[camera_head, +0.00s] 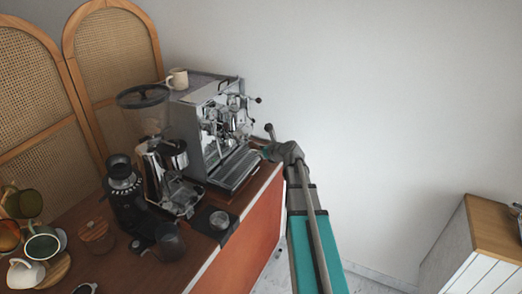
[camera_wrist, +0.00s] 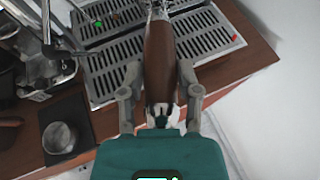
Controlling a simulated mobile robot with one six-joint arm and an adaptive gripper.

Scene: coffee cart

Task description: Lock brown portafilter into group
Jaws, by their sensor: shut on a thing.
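In the wrist view, my gripper (camera_wrist: 160,98) is shut on the brown handle of the portafilter (camera_wrist: 159,55), with one finger on each side. The handle points up the picture toward the espresso machine, above the slotted drip tray (camera_wrist: 115,62). The portafilter's head is at the top edge of the wrist view, and I cannot tell whether it sits in the group. In the head view, the chrome espresso machine (camera_head: 211,125) stands at the cart's far end. My arm reaches to its right front side, and the portafilter cannot be made out there.
Two grinders, a tall one (camera_head: 158,160) and a black one (camera_head: 125,190), stand left of the machine. A dark tamping mat (camera_head: 228,233) lies near the cart's front edge. A cup (camera_head: 178,78) sits on the machine. The floor right of the cart is clear up to a cabinet (camera_head: 480,245).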

